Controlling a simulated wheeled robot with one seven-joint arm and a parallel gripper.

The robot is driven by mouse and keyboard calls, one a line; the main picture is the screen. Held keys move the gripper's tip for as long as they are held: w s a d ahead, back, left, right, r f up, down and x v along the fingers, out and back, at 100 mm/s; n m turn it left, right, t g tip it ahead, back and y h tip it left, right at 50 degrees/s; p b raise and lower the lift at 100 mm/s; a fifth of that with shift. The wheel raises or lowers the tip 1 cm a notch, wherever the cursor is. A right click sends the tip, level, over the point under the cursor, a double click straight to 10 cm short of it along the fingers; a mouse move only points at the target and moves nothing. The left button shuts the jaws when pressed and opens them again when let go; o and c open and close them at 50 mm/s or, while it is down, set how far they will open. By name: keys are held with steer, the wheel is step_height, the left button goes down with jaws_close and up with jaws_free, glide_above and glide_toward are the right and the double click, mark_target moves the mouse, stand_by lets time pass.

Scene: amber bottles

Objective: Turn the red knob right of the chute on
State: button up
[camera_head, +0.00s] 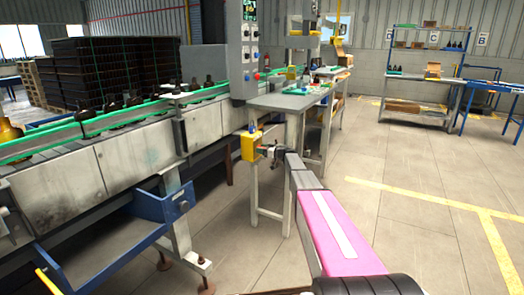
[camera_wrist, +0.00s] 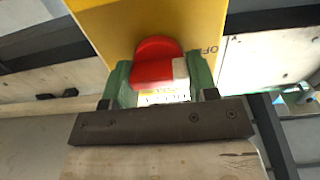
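The red knob (camera_wrist: 155,62) sits on the face of a yellow box (camera_wrist: 105,25), with a white mark at its right end in the wrist view. Lettering that seems to read "OF" shows beside it. The green fingertips of my gripper (camera_wrist: 160,82) lie on either side of the knob and appear to touch both its ends. In the head view the yellow box (camera_head: 251,146) is fixed by the conveyor's end, and my gripper (camera_head: 264,150) reaches it from the right; the knob is too small to make out there. A blue chute (camera_head: 150,206) hangs under the conveyor, left of the box.
The conveyor (camera_head: 130,155) with green rails and dark bottles runs along the left. A grey control panel (camera_head: 243,50) stands above the box. A work table (camera_head: 275,102) stands behind my gripper. The floor at right is open.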

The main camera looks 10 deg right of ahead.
steer(key=shift+m, duration=0.3)
steer(key=m, duration=0.4)
steer(key=shift+w, duration=0.1)
steer(key=m, duration=0.4)
steer(key=shift+d+f+m, duration=0.1)
steer(key=shift+m, duration=0.3)
steer(key=m, duration=0.4)
steer(key=shift+w+f+m, duration=0.1)
steer(key=shift+m, duration=2.1)
steer(key=o, duration=0.9)
steer(key=shift+o, duration=0.2)
